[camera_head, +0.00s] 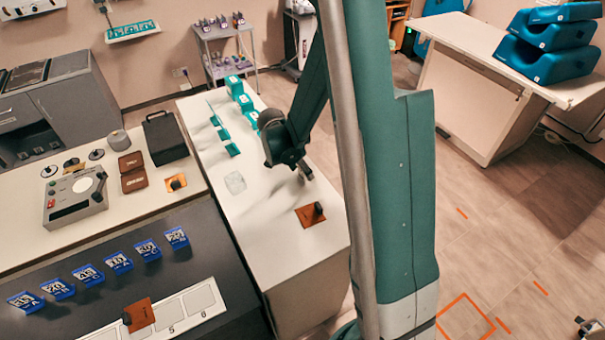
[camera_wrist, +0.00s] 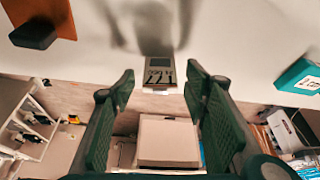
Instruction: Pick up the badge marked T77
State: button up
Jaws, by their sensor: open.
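The badge marked T77 (camera_wrist: 159,75) shows in the wrist view, its yellowish label with dark characters upside down. It lies at the edge of the white counter (camera_wrist: 225,45), and its lower end reaches the edge line. My gripper (camera_wrist: 160,84) is open and empty, with one green finger on each side of the badge in the picture. I cannot tell the gap in depth between them. In the head view my gripper (camera_head: 302,172) is low over the white counter's right side, and I cannot make out the badge there.
An orange plate (camera_head: 304,220) with a black block lies nearer on the counter; the plate also shows in the wrist view (camera_wrist: 60,15). Teal boxes (camera_head: 235,86) stand at the far end, and one teal box (camera_wrist: 302,76) is at the wrist view's right. Blue cards (camera_head: 148,250) line the dark surface.

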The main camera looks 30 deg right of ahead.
jog(key=shift+c, duration=0.2)
jog(key=c, duration=0.8)
jog(key=shift+c, duration=0.2)
jog(key=shift+r, duration=0.1)
jog(key=shift+r, duration=4.9)
